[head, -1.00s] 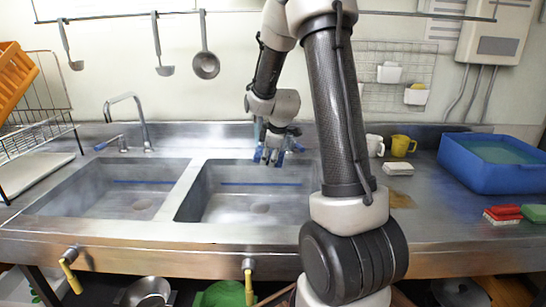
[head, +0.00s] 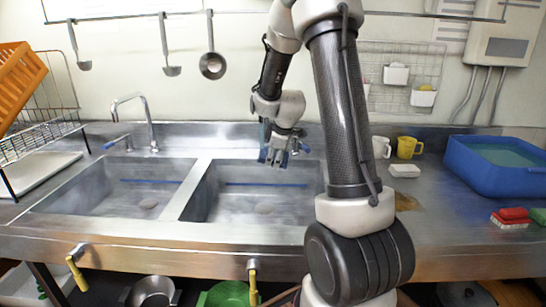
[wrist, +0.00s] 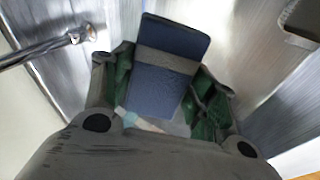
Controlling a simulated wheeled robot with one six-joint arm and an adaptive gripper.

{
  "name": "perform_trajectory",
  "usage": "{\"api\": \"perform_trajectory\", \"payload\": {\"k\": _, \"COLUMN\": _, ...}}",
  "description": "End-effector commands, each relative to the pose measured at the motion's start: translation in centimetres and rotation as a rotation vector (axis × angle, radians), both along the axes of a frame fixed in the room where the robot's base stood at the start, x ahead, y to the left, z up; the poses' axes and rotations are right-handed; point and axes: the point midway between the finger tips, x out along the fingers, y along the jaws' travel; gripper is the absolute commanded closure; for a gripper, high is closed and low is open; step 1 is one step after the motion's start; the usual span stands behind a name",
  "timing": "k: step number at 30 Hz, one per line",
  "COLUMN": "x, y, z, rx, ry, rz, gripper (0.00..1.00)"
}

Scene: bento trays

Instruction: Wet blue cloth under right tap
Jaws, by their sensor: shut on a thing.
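The blue cloth (wrist: 160,85) shows in the wrist view as a folded blue piece with a greyish band across it. My gripper (head: 273,158) is shut on it, with a green-padded finger on each side. In the head view my gripper points down over the back of the right basin (head: 250,205), and the cloth is hard to tell from the bluish fingers. The right tap is mostly hidden behind my arm; a small blue handle (head: 304,147) shows beside the gripper. A metal pipe (wrist: 45,45), likely the tap's, lies left of the cloth in the wrist view, apart from it.
The left tap (head: 150,125) stands behind the left basin (head: 120,190). A dish rack (head: 45,110) is at far left. On the right are a yellow mug (head: 408,147), a white mug (head: 381,146), a blue tub (head: 470,180) and a red brush (head: 512,216).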

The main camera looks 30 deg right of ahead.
Motion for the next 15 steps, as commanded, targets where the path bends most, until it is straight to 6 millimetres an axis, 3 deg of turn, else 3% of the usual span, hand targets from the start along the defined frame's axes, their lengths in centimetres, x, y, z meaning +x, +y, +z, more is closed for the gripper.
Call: {"api": "perform_trajectory", "payload": {"k": 15, "x": -4.6, "y": 0.9, "z": 0.0, "rx": 0.000, "ry": 0.001, "rz": -0.001, "gripper": 0.62}}
